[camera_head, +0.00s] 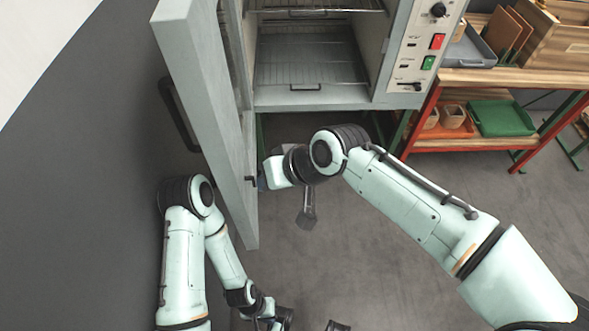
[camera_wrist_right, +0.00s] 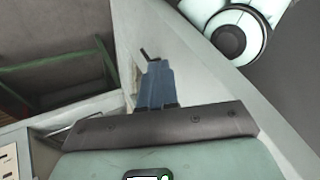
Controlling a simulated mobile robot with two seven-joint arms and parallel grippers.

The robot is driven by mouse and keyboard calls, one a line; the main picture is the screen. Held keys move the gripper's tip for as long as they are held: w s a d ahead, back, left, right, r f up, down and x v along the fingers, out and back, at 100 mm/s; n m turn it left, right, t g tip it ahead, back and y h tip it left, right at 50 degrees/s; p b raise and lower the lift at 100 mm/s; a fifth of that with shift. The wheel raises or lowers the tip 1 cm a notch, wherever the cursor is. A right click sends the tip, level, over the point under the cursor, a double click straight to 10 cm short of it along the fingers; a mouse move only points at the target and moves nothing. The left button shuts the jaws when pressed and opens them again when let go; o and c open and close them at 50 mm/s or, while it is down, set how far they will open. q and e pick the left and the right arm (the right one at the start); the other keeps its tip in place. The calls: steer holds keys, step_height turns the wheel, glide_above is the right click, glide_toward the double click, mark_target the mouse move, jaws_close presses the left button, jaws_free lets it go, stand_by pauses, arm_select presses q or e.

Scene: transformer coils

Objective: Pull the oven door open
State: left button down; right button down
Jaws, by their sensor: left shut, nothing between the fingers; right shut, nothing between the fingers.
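The oven (camera_head: 345,98) stands at the top of the head view, its chamber exposed. Its grey door (camera_head: 200,75) is swung well open to the left, with a black handle (camera_head: 178,115) on its outer face. My right gripper (camera_head: 262,183) is shut and empty at the inner side of the door, by its free edge. In the right wrist view its blue fingers (camera_wrist_right: 155,72) lie against or just in front of the pale door panel (camera_wrist_right: 185,45); contact is unclear. My left gripper (camera_head: 276,318) is shut and empty, low in the head view, apart from the door.
Wire racks (camera_head: 305,70) show inside the oven. A control panel (camera_head: 422,50) with a knob and red and green switches is on its right. A wooden workbench (camera_head: 515,77) with trays and a green bin (camera_head: 510,118) stands at right.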

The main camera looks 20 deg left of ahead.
steer(key=shift+s+a, duration=0.15)
steer(key=shift+s, duration=0.05)
steer(key=s+d+r+b, duration=0.1)
steer(key=d+r, duration=0.1)
steer(key=d, duration=1.1)
steer(key=shift+s+d+r, duration=0.15)
steer(key=shift+s+d, duration=0.15)
steer(key=shift+d, duration=0.1)
